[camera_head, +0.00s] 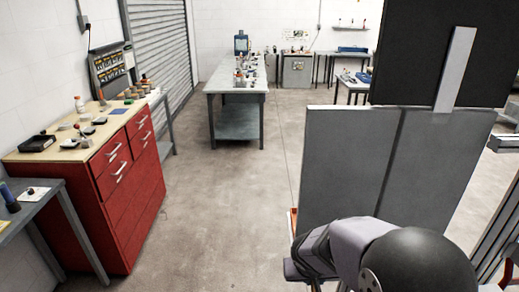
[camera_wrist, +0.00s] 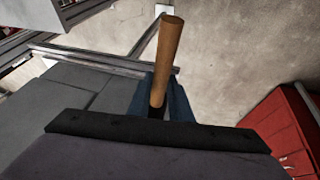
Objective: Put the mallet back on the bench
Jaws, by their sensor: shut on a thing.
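The mallet (camera_wrist: 168,55) shows in the wrist view as a light wooden handle pointing up and away from my gripper (camera_wrist: 160,108). My gripper is shut on it, and its dark edge hides the mallet's lower end and head. The mallet does not show in the head view. A long grey bench (camera_head: 236,86) stands further back in the head view with several small things on it. A red cabinet bench with a wooden top (camera_head: 60,147) stands at the left. I cannot tell which bench the task means.
A small grey table (camera_head: 30,208) stands at the near left. More tables (camera_head: 352,82) stand at the back. Open concrete floor (camera_head: 215,195) lies between the red cabinet and my body. The red cabinet also shows at the right of the wrist view (camera_wrist: 285,135).

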